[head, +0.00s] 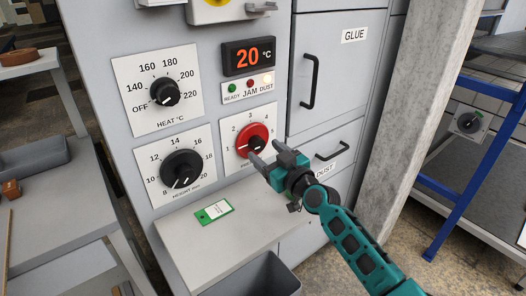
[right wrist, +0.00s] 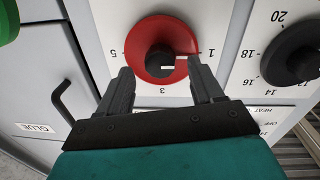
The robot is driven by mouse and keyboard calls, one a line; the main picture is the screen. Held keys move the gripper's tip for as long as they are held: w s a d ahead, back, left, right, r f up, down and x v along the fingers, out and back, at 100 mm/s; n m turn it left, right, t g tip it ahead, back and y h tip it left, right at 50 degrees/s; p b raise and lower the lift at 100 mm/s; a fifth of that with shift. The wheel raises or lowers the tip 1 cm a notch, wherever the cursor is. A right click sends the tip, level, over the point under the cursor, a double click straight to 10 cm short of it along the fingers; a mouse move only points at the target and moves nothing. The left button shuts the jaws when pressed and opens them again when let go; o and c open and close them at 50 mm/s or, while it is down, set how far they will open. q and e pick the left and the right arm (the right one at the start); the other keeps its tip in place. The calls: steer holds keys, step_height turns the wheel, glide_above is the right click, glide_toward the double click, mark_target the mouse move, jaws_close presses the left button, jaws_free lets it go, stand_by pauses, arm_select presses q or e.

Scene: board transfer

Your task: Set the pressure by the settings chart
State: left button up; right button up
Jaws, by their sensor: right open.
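The pressure dial (head: 251,139) is a red disc with a black knob in its middle, on a white plate numbered from 1 upward. It also shows, upside down, in the right wrist view (right wrist: 166,32). Its white mark seems to lie on the side of the 1; the exact setting is hard to read. My right gripper (head: 265,151) is open, its two fingers at the dial's lower edge, apart on either side of the knob in the wrist view. A green-edged white card (head: 214,211) lies on the ledge; its print is too small to read. My left gripper is out of view.
A heat knob (head: 165,92) and a height knob (head: 182,169) sit left of the dial. A grey bin (head: 258,277) stands below the ledge (head: 182,232).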

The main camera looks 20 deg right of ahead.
mark_target(254, 137)
steer(key=shift+x, duration=0.9)
steer(key=shift+w+a, duration=0.1)
steer(key=shift+w, duration=0.1)
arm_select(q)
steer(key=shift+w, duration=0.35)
arm_select(e)
steer(key=shift+c, duration=0.3)
steer(key=c, duration=1)
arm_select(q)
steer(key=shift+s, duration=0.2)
